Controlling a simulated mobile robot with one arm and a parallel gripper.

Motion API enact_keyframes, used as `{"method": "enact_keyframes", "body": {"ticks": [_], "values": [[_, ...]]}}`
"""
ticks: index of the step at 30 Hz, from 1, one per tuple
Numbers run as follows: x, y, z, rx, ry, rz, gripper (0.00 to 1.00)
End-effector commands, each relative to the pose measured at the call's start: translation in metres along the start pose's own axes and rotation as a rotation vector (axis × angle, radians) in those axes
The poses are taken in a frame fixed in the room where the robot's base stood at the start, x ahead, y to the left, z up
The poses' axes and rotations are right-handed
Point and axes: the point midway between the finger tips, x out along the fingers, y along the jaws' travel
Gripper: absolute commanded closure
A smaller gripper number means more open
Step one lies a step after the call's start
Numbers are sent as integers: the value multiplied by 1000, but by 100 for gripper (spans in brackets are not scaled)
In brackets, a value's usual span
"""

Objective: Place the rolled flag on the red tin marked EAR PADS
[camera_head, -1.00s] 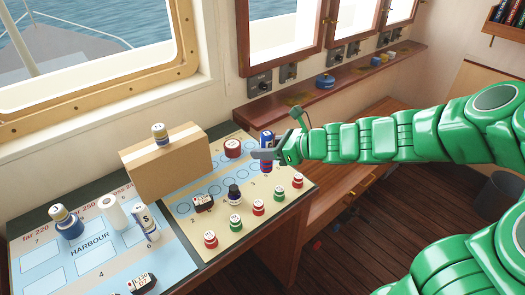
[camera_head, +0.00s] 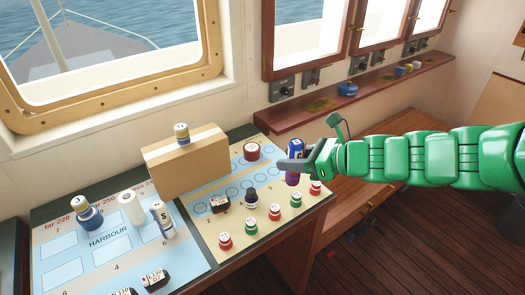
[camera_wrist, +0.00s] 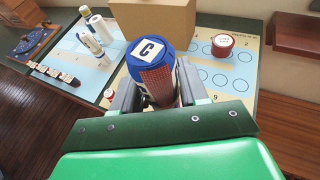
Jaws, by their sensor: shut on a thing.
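My gripper (camera_head: 294,166) is shut on the rolled flag (camera_head: 296,148), a blue and red upright roll. In the wrist view the flag (camera_wrist: 150,62) stands between the fingers, its blue top marked with a white C label. A wide red tin (camera_head: 252,151) with a pale lid label stands on the chart board, left of and beyond my gripper. It also shows in the wrist view (camera_wrist: 222,45), right of the flag and apart from it. Its lettering is too small to read. Nothing is seen on its lid.
Other rolls stand on the left board (camera_head: 85,265).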

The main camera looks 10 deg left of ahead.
Motion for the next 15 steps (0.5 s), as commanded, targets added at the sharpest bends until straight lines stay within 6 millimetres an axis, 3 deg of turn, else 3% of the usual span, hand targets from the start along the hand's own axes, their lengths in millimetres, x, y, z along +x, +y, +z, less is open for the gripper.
{"method": "enact_keyframes", "body": {"ticks": [15], "values": [[50,-49,45,-41,-4,101,88]]}}
